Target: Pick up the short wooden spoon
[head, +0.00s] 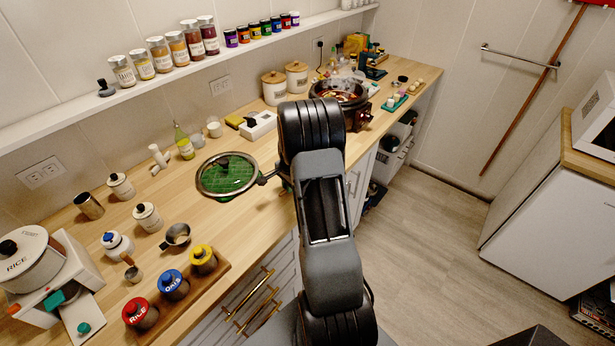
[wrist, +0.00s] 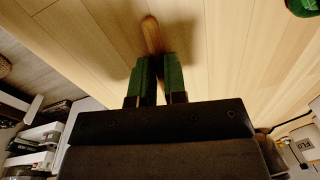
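The short wooden spoon (wrist: 151,36) shows in the wrist view as a brown wooden piece with a rounded end, over the pale wood counter. It runs down between the two green fingertips of my gripper (wrist: 160,68). The fingers are close together with the spoon in the narrow gap, and they look shut on it. Its lower part is hidden by the fingers and gripper body. In the head view my arm hides the gripper, and I cannot make out the spoon there.
A round glass lid over something green (head: 228,176) lies left of my arm. A dark cooker (head: 345,97) stands beyond it. Canisters and a wooden rack of lidded jars (head: 205,285) fill the counter's left. The floor (head: 425,230) at right is clear.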

